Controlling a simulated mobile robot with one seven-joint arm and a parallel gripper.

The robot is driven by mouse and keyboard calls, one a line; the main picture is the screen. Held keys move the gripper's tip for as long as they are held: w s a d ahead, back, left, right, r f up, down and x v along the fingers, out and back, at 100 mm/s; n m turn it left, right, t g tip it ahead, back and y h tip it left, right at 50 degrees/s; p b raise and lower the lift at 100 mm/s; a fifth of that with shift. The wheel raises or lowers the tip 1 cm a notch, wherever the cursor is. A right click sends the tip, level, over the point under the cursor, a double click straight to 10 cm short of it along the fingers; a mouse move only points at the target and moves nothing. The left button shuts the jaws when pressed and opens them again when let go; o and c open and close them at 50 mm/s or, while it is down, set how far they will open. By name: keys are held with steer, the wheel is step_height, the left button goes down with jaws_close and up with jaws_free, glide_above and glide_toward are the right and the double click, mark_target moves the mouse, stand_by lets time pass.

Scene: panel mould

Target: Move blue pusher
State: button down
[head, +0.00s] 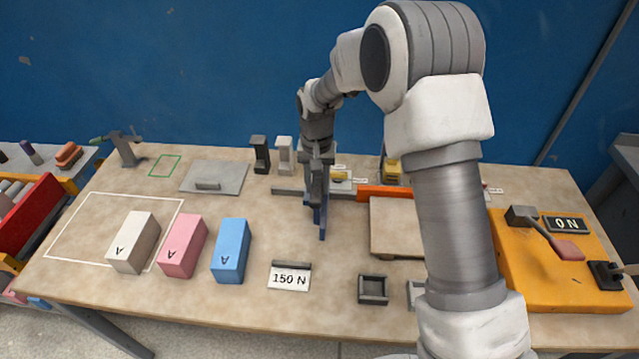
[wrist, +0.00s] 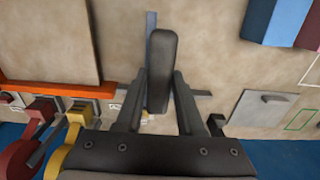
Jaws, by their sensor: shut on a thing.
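The blue pusher shows in the head view as a narrow blue bar (head: 323,222) on the table, just below and in front of my gripper (head: 317,185). In the wrist view a dark upright handle (wrist: 162,60) stands between the two fingers of my gripper (wrist: 160,85), with a thin blue strip (wrist: 151,24) beyond it. The fingers are shut on this handle. My gripper hides part of the pusher, so I cannot tell whether its underside touches the table.
White, pink and blue blocks (head: 231,251) stand at the left by a white outline. A 150 N sign (head: 289,279) and small dark tray (head: 373,289) are in front. An orange bar (head: 385,192) and pale plate (head: 392,240) lie right. Bare table separates the blue block from the pusher.

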steer(key=c, duration=0.5)
jaws_free()
steer(key=shift+a, duration=0.4)
steer(key=shift+c, duration=0.2)
steer(key=shift+d, duration=0.1)
step_height(320, 180, up, 18)
steer(key=shift+f, duration=0.25)
